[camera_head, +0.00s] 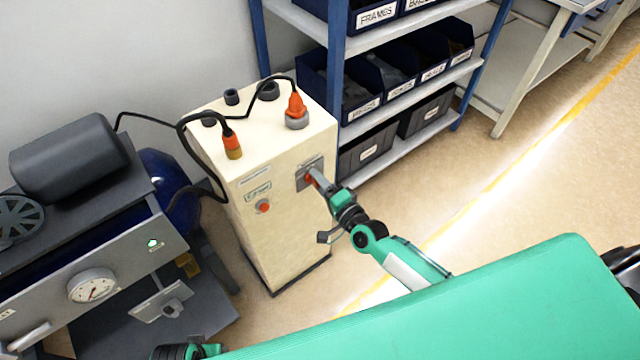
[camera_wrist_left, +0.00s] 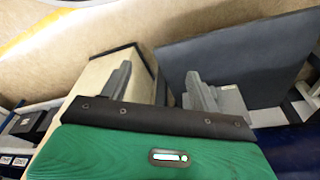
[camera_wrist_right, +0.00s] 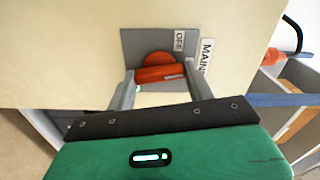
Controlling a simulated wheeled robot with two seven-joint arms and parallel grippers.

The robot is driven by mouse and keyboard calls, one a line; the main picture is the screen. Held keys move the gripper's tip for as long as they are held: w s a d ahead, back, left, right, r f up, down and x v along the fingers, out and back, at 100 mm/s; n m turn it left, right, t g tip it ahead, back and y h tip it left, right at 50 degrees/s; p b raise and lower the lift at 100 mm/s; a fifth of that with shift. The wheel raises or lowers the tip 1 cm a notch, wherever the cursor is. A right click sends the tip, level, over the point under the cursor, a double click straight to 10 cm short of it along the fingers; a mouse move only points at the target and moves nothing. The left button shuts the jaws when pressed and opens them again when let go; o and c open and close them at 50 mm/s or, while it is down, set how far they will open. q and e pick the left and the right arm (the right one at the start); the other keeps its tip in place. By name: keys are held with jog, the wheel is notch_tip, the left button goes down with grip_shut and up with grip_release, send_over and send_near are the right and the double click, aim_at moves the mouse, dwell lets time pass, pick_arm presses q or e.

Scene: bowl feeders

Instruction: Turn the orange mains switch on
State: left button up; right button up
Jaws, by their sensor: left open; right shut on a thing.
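The orange mains switch (camera_wrist_right: 160,70) is a round knob with a raised bar, on a grey plate (camera_wrist_right: 130,45) marked OFF and MAINS. In the head view the switch (camera_head: 309,180) sits high on the right part of the cream cabinet's front (camera_head: 285,222). My right gripper (camera_wrist_right: 160,78) is shut on the switch's bar, one finger at each end; in the head view it (camera_head: 316,178) reaches the plate from the lower right. My left gripper (camera_wrist_left: 158,85) is open and empty, with its fingers well apart; in the head view only part of my left arm shows at the bottom edge.
A red button (camera_head: 263,206) is on the cabinet front, left of the switch. Orange plugs (camera_head: 296,106) and black cables are on its top. A compressor with a gauge (camera_head: 92,286) stands at left. Shelving with blue bins (camera_head: 362,98) is behind at right. Floor at right is clear.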

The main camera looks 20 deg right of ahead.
pick_arm(q)
jog(key=shift+w+r, duration=0.2)
jog(key=shift+r, duration=0.6)
pick_arm(e)
jog(key=shift+f+m, duration=0.1)
jog(key=shift+m, duration=0.9)
pick_arm(q)
jog(key=shift+s+a, duration=0.15)
jog(key=shift+s, duration=0.1)
pick_arm(e)
jog(key=o, duration=1)
pick_arm(q)
jog(key=shift+w+r+b, duration=0.25)
jog(key=shift+r+b, duration=0.2)
jog(key=shift+r, duration=0.05)
pick_arm(e)
jog(key=v, duration=1.4)
jog(key=shift+w, duration=0.1)
pick_arm(q)
jog(key=shift+w+d, duration=0.1)
jog(key=shift+d, duration=0.15)
